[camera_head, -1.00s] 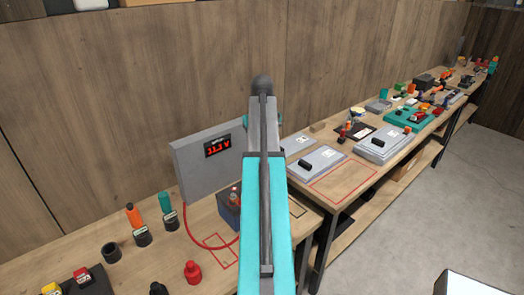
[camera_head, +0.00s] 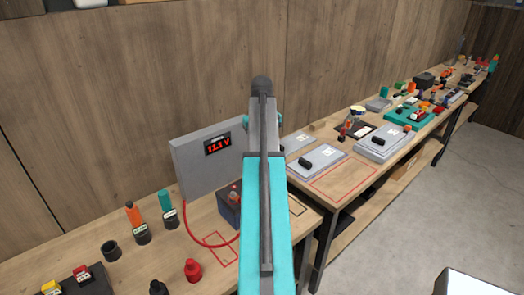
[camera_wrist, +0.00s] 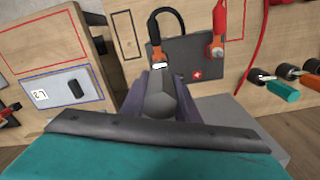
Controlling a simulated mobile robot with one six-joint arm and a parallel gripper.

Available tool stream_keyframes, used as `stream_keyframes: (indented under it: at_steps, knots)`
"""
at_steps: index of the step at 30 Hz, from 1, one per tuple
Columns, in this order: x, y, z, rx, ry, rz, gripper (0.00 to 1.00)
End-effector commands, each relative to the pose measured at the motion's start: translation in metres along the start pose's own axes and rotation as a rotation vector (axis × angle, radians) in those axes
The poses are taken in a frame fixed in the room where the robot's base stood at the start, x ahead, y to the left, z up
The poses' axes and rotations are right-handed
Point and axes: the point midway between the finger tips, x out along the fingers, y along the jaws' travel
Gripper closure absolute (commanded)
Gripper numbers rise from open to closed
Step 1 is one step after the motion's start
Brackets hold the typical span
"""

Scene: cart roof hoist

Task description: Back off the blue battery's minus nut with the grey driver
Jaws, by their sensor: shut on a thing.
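The blue battery (camera_head: 229,210) stands on the bench, partly hidden by my arm in the head view. In the wrist view its dark top (camera_wrist: 196,62) shows, with a red plus mark. The minus side has a black cable (camera_wrist: 166,14) with an orange end piece; the plus side has a red-and-orange terminal (camera_wrist: 217,45). My gripper (camera_wrist: 160,105) is shut on the grey driver (camera_wrist: 160,93), whose far end points at the minus terminal. A pale bit shows there; the nut is mostly hidden, so I cannot tell whether driver and nut touch.
A grey panel (camera_head: 190,167) with a red voltage display stands behind the battery. Orange (camera_head: 133,215) and teal (camera_head: 165,203) drivers stand in black holders at left, near an empty holder (camera_head: 110,251). A red cap (camera_head: 193,271) stands in front. A red-outlined bench area (camera_head: 345,178) is clear.

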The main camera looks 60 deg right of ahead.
Motion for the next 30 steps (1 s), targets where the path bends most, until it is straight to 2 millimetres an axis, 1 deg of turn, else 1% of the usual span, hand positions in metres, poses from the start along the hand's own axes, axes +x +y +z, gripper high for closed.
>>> stream_keyframes:
  at_steps: [23,26,30]
  knots:
    - [0.014,0.0,0.0,0.0,0.001,0.0,1.0]
    - [0.014,0.0,0.0,-0.016,0.001,0.0,1.0]
    - [0.014,0.0,0.0,-0.092,0.001,0.0,1.0]
